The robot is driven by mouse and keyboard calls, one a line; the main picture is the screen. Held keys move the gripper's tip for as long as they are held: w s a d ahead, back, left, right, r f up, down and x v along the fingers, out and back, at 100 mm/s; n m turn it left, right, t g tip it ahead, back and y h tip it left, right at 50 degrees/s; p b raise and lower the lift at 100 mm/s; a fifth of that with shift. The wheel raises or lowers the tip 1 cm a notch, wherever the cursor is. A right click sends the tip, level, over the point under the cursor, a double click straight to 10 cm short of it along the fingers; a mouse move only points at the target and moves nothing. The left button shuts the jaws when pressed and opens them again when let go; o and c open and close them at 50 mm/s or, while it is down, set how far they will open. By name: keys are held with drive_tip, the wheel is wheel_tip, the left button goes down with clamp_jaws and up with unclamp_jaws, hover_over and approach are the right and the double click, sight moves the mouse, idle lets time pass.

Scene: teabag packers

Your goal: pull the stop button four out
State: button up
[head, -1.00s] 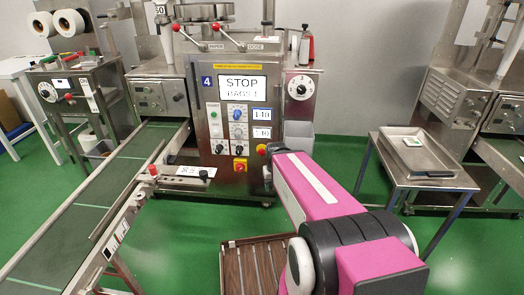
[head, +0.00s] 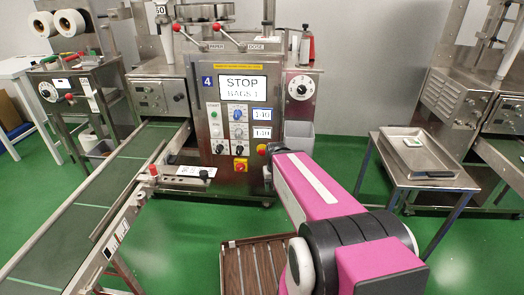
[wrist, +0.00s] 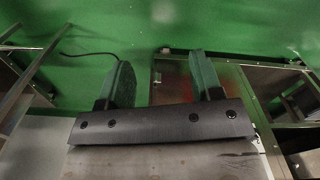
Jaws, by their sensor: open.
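The machine marked 4 (head: 207,82) stands in the middle of the head view, its screen (head: 243,88) reading "STOP BAGS 1". Low on its front panel is a red stop button on a yellow square plate (head: 240,165). Whether the button is in or out is too small to tell. My pink arm reaches toward the panel's lower right, its far end beside the button and apart from it in the picture. In the wrist view my gripper (wrist: 161,82) is open, with nothing between its two fingers. The button is not clearly visible there.
Another red-orange round part (head: 262,149) sits on the panel close to my arm's end. A conveyor (head: 85,205) runs along the left. A slatted brown tray (head: 228,262) is low in front, and a steel side table (head: 385,150) stands at right.

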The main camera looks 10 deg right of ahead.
idle(0.4)
drive_tip(key=shift+o, duration=1)
drive_tip(key=m+t+h, duration=0.5)
drive_tip(key=m+t, duration=0.7)
drive_tip(key=t, duration=0.5)
approach(262, 153)
drive_tip(key=x, duration=1.1)
